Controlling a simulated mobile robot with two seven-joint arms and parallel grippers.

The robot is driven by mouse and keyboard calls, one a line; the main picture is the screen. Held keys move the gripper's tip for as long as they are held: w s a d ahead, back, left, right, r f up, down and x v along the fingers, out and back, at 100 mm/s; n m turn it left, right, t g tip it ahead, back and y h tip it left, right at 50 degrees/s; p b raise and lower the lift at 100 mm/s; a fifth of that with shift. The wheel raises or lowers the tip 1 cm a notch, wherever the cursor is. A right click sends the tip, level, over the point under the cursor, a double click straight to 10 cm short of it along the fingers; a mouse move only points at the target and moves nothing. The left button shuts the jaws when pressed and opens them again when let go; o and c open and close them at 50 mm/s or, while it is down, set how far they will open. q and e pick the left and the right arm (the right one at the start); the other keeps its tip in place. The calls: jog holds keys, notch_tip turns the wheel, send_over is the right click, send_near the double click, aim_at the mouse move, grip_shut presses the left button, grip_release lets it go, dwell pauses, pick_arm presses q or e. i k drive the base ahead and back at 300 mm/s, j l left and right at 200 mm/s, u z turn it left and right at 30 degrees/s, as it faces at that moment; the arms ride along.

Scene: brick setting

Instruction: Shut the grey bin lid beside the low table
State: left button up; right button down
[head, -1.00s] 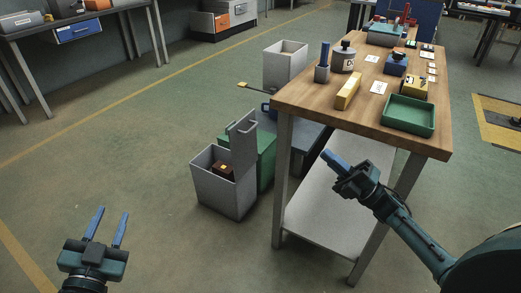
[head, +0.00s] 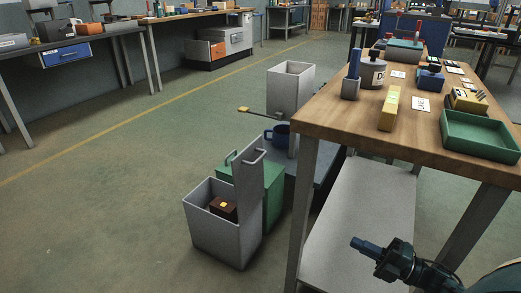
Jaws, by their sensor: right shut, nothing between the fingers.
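The grey bin (head: 215,238) stands on the floor to the left of the wooden-topped table. Its lid (head: 249,187) is open and stands upright along the bin's right side, with a handle at its top edge. Inside the bin lies a dark brown block with a yellow patch (head: 223,207). My right gripper (head: 362,244) is shut and empty at the lower right, in front of the table's lower shelf, well to the right of the bin and not touching the lid. My left gripper is out of view.
The table (head: 315,121) has a grey lower shelf (head: 360,215) and carries a green tray (head: 480,136) and other items. A green box (head: 272,190) stands directly behind the lid. A taller grey bin (head: 290,82) is farther back. Floor left of the bin is clear.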

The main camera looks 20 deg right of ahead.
aim_at(247, 167)
jog(key=i, duration=0.95)
